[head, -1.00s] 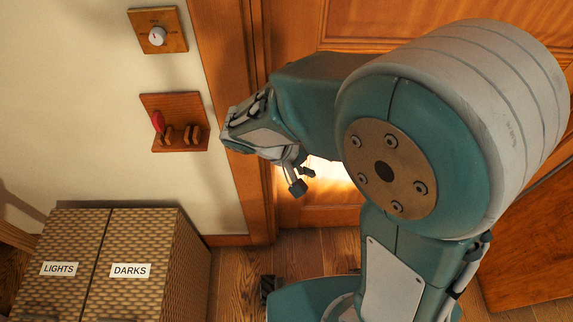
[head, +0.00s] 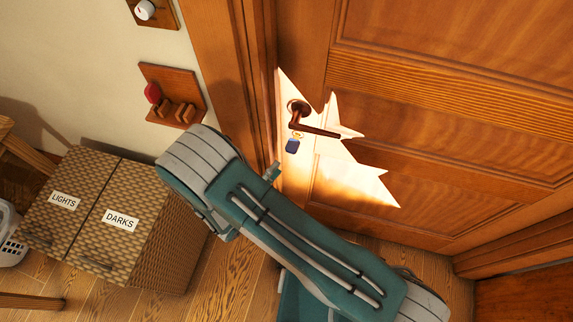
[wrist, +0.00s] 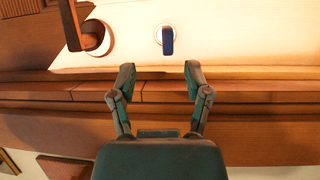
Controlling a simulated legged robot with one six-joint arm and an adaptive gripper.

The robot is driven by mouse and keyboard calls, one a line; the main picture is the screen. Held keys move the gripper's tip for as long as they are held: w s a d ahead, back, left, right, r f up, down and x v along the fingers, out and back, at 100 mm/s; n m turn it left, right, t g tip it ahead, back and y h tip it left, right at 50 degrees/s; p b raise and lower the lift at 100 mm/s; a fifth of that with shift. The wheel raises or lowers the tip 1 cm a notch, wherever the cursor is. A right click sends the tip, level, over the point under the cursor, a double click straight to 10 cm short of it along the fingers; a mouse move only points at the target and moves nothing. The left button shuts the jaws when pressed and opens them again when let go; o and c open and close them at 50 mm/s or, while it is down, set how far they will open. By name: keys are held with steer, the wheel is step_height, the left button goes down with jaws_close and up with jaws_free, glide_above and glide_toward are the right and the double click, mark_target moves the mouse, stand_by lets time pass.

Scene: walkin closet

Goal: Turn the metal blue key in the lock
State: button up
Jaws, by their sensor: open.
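The blue key (head: 292,146) sits in the lock below the dark door handle (head: 318,130), on a brightly lit patch of the wooden door. In the wrist view the blue key (wrist: 167,41) stands out from a round lock plate, with the handle (wrist: 92,38) to its left. My gripper (wrist: 158,68) is open and empty. Its two fingers point toward the door, spread to the left and right just short of the key, without visible contact. In the head view my arm hides most of the gripper; only a fingertip (head: 272,171) shows left of the key.
A wooden rack (head: 172,96) with a red item (head: 152,93) hangs on the wall left of the door frame (head: 232,85). A white dial (head: 145,9) is above it. Wicker hampers (head: 150,250) labelled LIGHTS and DARKS stand at the left. Wooden floor shows between hampers and arm.

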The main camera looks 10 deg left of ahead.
mark_target(292, 145)
steer(key=shift+n+t+y, duration=0.3)
steer(key=shift+y, duration=0.1)
steer(key=x, duration=0.2)
steer(key=f+x, duration=0.1)
steer(key=x, duration=0.1)
steer(key=shift+w, duration=0.45)
steer(key=shift+w+d, duration=0.1)
steer(key=shift+w, duration=1.15)
steer(key=shift+w+d+r, duration=0.2)
steer(key=shift+w+d, duration=0.55)
steer(key=shift+w, duration=0.15)
steer(key=shift+a, duration=0.1)
